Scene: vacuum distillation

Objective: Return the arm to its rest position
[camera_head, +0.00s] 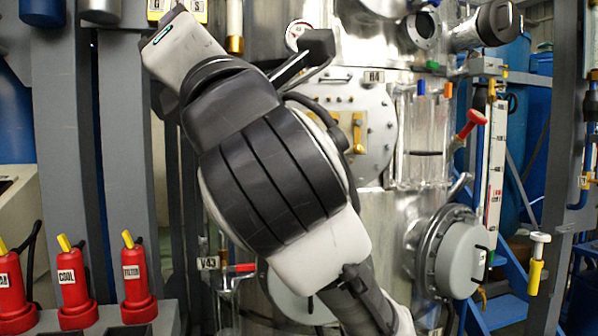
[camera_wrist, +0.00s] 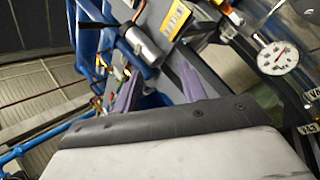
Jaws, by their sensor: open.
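My arm (camera_head: 270,180) fills the middle of the head view, slanting from the lower right to the upper left in front of a shiny metal vessel (camera_head: 385,230). My gripper's fingers cannot be clearly made out in that view. In the wrist view, my gripper (camera_wrist: 158,88) shows two greyish-purple fingers standing apart past the dark edge of the white hand. It is open, and no object shows between the fingers. Blue pipework and a grey frame lie beyond them. The arm hides part of the vessel.
Several red extinguisher-like bottles (camera_head: 137,275) stand at the lower left. A round flange marked H4 (camera_head: 375,135) is right of my arm. A round gauge (camera_wrist: 277,57) shows in the wrist view. A red-handled valve (camera_head: 469,124) and a yellow-ended plunger (camera_head: 536,265) are at the right.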

